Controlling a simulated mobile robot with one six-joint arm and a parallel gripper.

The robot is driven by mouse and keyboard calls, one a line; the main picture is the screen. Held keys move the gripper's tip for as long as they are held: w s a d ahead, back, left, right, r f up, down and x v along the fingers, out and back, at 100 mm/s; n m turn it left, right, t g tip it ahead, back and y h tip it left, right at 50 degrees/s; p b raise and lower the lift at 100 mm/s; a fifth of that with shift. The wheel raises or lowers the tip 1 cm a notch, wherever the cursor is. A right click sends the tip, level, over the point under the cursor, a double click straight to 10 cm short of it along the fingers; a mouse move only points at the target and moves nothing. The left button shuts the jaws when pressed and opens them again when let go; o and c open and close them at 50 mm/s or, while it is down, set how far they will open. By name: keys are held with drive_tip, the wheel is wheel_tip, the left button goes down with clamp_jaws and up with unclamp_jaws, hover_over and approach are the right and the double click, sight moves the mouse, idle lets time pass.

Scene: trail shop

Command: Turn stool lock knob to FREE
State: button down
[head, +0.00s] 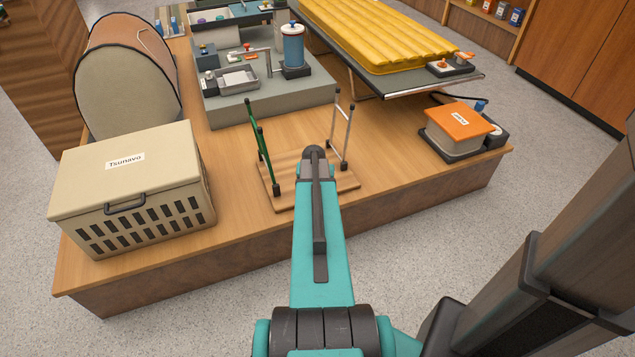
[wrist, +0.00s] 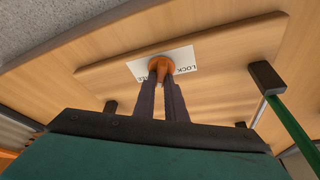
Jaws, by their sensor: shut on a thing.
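The stool lies upside down on the wooden platform, its wooden seat (head: 341,183) flat and its green and grey legs pointing up. In the wrist view its underside (wrist: 225,48) carries a white label plate (wrist: 184,57) and an orange knob (wrist: 159,67). LOCK reads upside down at the label's right; other letters behind the fingers are partly hidden. My gripper (wrist: 161,82) is shut on the orange knob, its two dark fingers on either side. The knob's pointing direction cannot be told. In the head view my own arm hides the gripper and the knob.
A beige crate (head: 135,188) labelled Tsunavo stands left of the stool. A grey kitchen unit (head: 270,100) is behind it, and a cot with a yellow mattress (head: 380,35) is at back right. An orange-lidded box (head: 460,121) sits at right. Green leg (wrist: 292,130) rises close to my gripper.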

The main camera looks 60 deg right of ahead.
drive_tip(key=shift+m+g+h, duration=0.3)
drive_tip(key=shift+m+g, duration=0.3)
drive_tip(key=shift+m, duration=1.1)
drive_tip(key=shift+s, duration=0.1)
drive_tip(key=c, duration=1.8)
unclamp_jaws()
drive_tip(key=shift+r+p, duration=0.1)
drive_tip(key=shift+p, duration=0.2)
drive_tip(key=w+p+v, duration=0.1)
drive_tip(key=p+v, duration=0.1)
drive_tip(key=v, duration=1.1)
drive_tip(key=shift+s+r, duration=0.3)
drive_tip(key=shift+s, duration=0.1)
drive_tip(key=shift+a, duration=0.1)
